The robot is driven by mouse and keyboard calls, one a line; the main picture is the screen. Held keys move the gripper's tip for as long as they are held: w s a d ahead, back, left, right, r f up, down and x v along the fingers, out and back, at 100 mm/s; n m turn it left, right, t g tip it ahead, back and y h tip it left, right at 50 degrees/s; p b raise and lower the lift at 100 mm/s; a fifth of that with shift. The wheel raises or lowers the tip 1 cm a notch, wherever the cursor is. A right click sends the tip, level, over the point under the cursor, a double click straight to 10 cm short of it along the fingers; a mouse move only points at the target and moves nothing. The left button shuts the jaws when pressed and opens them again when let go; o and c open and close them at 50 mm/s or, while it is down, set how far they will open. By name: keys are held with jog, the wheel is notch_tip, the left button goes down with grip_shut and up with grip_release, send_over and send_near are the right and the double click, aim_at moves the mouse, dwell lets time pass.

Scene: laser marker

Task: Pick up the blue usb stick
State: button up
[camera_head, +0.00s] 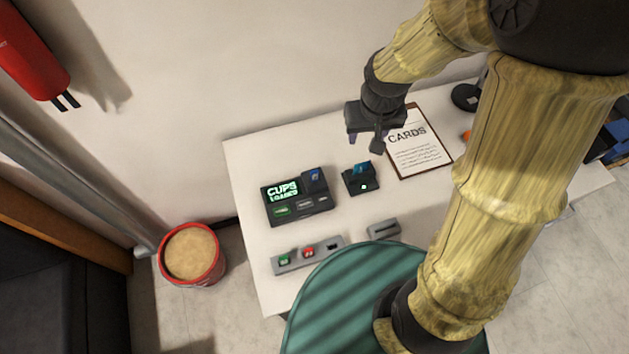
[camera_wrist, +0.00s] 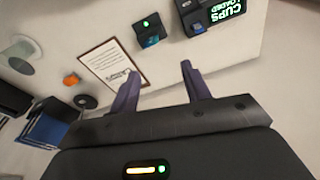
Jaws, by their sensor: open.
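I cannot make out a clearly separate blue usb stick. A blue piece (camera_head: 361,169) stands in a small black box (camera_head: 362,184) with a light on its front. It also shows in the wrist view (camera_wrist: 151,41). It is too small to tell whether it is a stick or a card. A second blue patch (camera_head: 315,177) lies on the right part of the dark device with the "CUPS LOADED" screen (camera_head: 283,190). My gripper (camera_head: 367,142) is open and empty above the table, behind the small box in the head view. Its two purple fingers (camera_wrist: 163,88) are spread apart.
A clipboard marked "CARDS" (camera_head: 420,155) lies right of the small box. A grey panel with green and red buttons (camera_head: 308,255) and a grey slotted block (camera_head: 383,230) lie nearer the front edge. The white table (camera_head: 245,160) is bare at its left back. A red bin (camera_head: 192,254) stands on the floor.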

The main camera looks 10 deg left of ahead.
jog(key=w+a+f+n+b, duration=0.2)
jog(key=a+f, duration=0.5)
jog(key=a, duration=0.4)
jog(key=shift+w+f+g, duration=0.2)
jog(key=shift+w+g, duration=0.1)
jog(key=shift+g, duration=0.1)
jog(key=p, duration=0.1)
send_near(316, 171)
jog(key=f, duration=0.2)
jog(key=w+f, duration=0.1)
jog(key=f, duration=0.2)
jog(key=shift+a, duration=0.2)
